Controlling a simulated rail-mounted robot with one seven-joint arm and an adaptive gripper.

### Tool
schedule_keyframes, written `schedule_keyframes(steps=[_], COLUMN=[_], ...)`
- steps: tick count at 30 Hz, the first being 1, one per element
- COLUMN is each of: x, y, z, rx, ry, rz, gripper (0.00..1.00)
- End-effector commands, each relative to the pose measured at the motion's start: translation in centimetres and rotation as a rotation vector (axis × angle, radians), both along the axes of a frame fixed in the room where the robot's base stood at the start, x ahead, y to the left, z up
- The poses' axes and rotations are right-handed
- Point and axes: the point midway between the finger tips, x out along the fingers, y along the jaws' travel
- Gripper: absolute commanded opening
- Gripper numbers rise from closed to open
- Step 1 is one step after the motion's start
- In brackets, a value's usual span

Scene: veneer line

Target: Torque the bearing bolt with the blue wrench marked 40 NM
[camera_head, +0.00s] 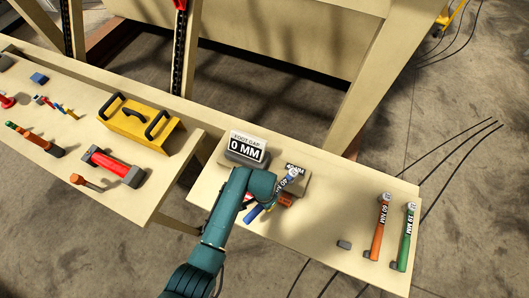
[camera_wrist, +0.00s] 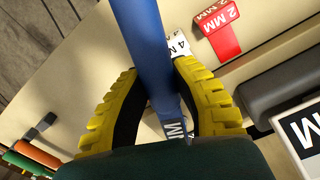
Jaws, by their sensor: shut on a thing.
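In the wrist view, my gripper's yellow-backed fingers (camera_wrist: 157,72) are shut on the blue wrench's shaft (camera_wrist: 146,35), one on each side. Letters on its lower part show near the palm. I cannot make out the bearing bolt. A grey-brown block (camera_head: 302,185) with a label sits behind the wrench.
A sign reading 0 MM (camera_head: 246,147) stands just behind my gripper. Tags marked 4 MM (camera_wrist: 181,47) and 2 MM (camera_wrist: 219,24) lie close by. Orange (camera_head: 379,228) and green (camera_head: 405,238) wrenches are at the right. A yellow toolbox (camera_head: 139,126) stands on the left bench.

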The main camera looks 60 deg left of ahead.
Motion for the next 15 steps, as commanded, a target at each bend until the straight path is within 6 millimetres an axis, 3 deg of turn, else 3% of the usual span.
schedule_keyframes(steps=[5, 15], x=[0.1, 2.1], y=[0.1, -3.2], z=[-2.3, -1.8], rx=[0.002, 0.001], ry=[-0.002, -0.003], rz=[0.0, 0.229], gripper=[0.0, 0.0])
